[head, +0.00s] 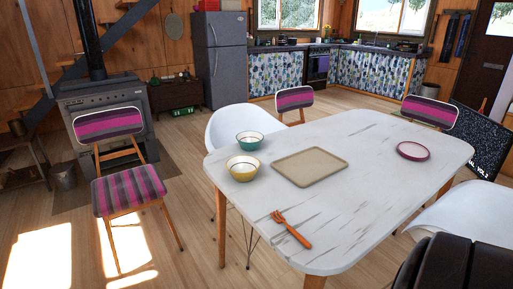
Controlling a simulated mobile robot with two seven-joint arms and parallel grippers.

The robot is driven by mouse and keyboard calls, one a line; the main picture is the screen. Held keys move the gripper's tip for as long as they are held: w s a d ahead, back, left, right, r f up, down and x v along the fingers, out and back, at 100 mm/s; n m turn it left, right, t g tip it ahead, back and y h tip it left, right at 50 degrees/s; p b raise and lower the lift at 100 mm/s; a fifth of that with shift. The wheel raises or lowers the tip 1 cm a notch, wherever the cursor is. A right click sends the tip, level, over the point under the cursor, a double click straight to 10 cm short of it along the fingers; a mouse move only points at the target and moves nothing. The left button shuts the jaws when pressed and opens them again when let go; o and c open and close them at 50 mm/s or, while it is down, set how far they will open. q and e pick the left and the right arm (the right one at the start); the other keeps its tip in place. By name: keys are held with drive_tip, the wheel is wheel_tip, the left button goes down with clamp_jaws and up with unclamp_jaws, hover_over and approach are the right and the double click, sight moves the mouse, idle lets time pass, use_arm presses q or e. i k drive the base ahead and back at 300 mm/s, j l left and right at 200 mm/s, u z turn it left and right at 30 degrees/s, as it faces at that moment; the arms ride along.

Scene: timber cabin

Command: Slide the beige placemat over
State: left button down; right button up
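The beige placemat (309,168) lies flat on the white table (370,190), left of the tabletop's middle. It is a rounded rectangle and looks empty. A yellow-and-white bowl (243,170) stands close to its left edge, with a small gap. A green bowl (249,140) stands behind that bowl, near the table's back left edge. Neither of my grippers is in view.
An orange fork-like utensil (291,230) lies near the table's front left edge. A pink-rimmed plate (413,151) sits to the right. Bare tabletop separates it from the placemat. Chairs surround the table, including a striped one (128,190) at left.

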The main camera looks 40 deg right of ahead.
sight(307, 167)
drive_tip(key=i+l+u, duration=0.25)
drive_tip(key=i, duration=1.2)
drive_tip(key=i+j+z, duration=0.15)
drive_tip(key=i+z, duration=0.15)
drive_tip(key=i, duration=0.15)
drive_tip(key=i+j+z, duration=0.35)
drive_tip(key=l+z, duration=0.1)
drive_tip(key=z, duration=1.6)
drive_tip(key=i+j, duration=0.05)
